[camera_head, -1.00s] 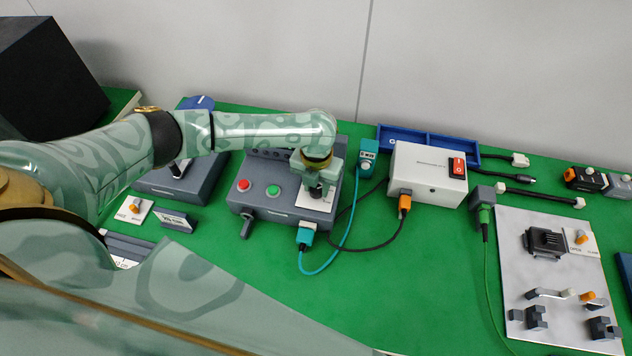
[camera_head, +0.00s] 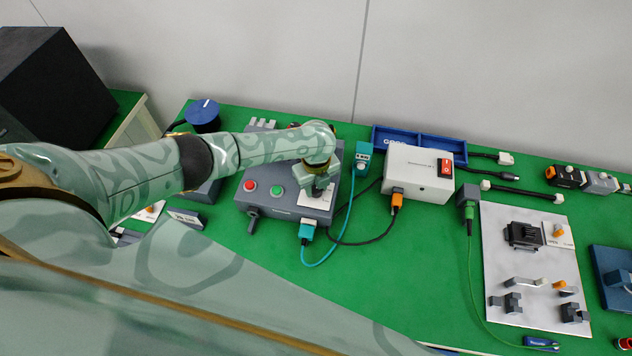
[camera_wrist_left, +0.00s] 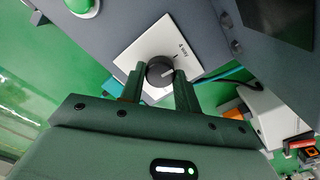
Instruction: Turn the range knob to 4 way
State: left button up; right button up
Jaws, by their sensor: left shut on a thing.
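The range knob (camera_wrist_left: 160,71) is a round black knob with a white pointer line, on a white label plate (camera_wrist_left: 186,42) of a grey control box (camera_head: 262,209). In the left wrist view the pointer aims up and to the right, toward the "4 WAY" print. My left gripper (camera_wrist_left: 160,82) is shut on the knob, one finger on each side. In the head view my left gripper (camera_head: 318,184) comes down over the label plate and hides the knob. My right gripper is not in view.
The box also has a red button (camera_head: 250,185), a green button (camera_head: 277,191) and a lever (camera_head: 253,219). A teal plug (camera_head: 307,229) and its cable sit at its front. A white power box (camera_head: 419,173) stands to the right.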

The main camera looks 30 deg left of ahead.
aim_at(316, 188)
pick_arm(q)
jog(key=shift+n, duration=0.6)
jog(key=shift+p, duration=0.3)
jog(key=o, duration=1)
notch_tip(316, 188, up, 16)
jog(key=p, duration=0.5)
jog(key=shift+a+r, duration=0.1)
jog(key=shift+r, duration=0.05)
